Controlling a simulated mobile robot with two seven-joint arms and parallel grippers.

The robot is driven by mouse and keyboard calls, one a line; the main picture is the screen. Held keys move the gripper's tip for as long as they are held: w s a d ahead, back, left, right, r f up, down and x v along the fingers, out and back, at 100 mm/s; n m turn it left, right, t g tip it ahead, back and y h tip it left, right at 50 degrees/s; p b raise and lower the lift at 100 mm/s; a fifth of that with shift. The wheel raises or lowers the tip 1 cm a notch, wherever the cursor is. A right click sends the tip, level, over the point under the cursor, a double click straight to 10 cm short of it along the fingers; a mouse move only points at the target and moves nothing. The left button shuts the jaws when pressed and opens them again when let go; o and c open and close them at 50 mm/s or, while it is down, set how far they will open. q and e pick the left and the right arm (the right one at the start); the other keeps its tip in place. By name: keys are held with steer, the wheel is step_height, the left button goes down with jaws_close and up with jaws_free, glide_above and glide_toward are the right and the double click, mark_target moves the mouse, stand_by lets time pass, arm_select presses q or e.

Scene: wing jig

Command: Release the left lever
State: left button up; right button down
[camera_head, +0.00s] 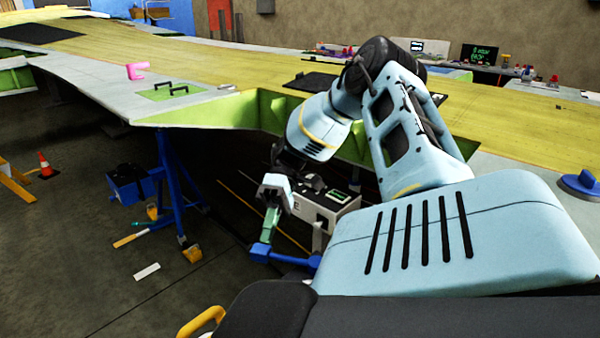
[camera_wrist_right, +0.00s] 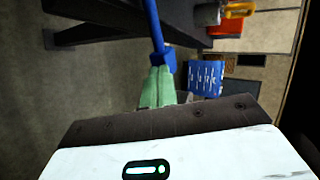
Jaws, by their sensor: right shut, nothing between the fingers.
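My right gripper (camera_head: 267,236) hangs below the wing's front edge, with its pale green fingers pointing down. In the right wrist view the fingers (camera_wrist_right: 157,86) are shut together and empty. Their tips are at the end block of a blue bar (camera_head: 287,258), which may be the lever; I cannot tell if they touch it. The blue bar (camera_wrist_right: 154,25) runs away from the fingertips in the wrist view. No part is clearly marked as the left lever. My left gripper is not in view.
The large wing (camera_head: 210,55) spans the scene, with a green-lined edge behind my arm. A white-grey box (camera_head: 325,205) stands just right of the gripper. A blue stand (camera_head: 172,185) is to the left.

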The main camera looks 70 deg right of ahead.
steer(key=shift+w+a+f+n+g+b, duration=0.15)
steer(key=shift+a+n+g+b, duration=0.15)
steer(key=shift+a+n+g, duration=0.3)
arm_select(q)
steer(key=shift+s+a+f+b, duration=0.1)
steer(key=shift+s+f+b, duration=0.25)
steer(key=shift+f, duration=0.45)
arm_select(e)
steer(key=shift+a+n+g+h, duration=0.3)
steer(key=shift+a+n+g, duration=0.15)
steer(key=shift+n+g, duration=0.2)
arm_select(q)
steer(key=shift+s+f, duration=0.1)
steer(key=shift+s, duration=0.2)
